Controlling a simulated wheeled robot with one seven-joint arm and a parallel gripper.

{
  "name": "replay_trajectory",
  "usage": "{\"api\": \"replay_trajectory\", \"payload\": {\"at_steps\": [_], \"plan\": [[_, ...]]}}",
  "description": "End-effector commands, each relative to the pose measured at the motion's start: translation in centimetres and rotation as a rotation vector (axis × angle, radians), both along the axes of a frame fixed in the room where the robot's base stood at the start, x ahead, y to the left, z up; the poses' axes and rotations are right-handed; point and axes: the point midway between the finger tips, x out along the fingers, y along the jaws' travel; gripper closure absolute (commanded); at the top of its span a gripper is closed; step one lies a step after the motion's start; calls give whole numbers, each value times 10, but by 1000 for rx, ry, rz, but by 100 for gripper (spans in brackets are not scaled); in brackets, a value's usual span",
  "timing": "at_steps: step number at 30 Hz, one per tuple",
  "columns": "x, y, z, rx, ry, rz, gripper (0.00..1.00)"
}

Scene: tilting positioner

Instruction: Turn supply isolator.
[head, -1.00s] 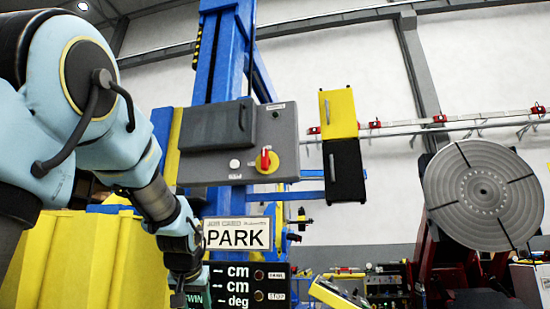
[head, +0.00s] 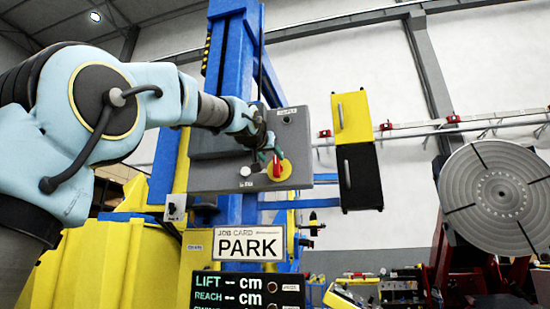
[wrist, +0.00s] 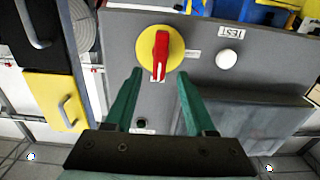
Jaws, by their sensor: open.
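The supply isolator is a red handle (head: 277,166) on a round yellow plate, at the lower right of a grey control box (head: 310,180) on the blue column. In the wrist view the red handle (wrist: 161,56) stands in line with the gap between my fingers, just beyond the tips. My gripper (wrist: 158,75) is open, with two green fingers apart and nothing between them. In the head view my gripper (head: 264,156) is in front of the box, close to the handle. I cannot tell whether the fingertips touch the plate.
A white button (wrist: 226,60) sits beside the isolator. A yellow and black cabinet (head: 351,118) hangs to the right of the box. A PARK job card (head: 248,244) and a display panel (head: 245,290) are below. A grey slotted disc (head: 495,195) stands at far right.

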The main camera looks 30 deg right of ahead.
Motion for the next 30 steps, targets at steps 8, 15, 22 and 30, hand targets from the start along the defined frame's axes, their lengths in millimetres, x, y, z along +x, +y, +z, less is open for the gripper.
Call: {"api": "replay_trajectory", "payload": {"at_steps": [8,15,22,30], "plan": [[30,-28,2,1,1,0,45],[37,-34,0,-1,1,0,45],[37,-34,0,1,1,0,50],[37,-34,0,1,1,1,80]]}}
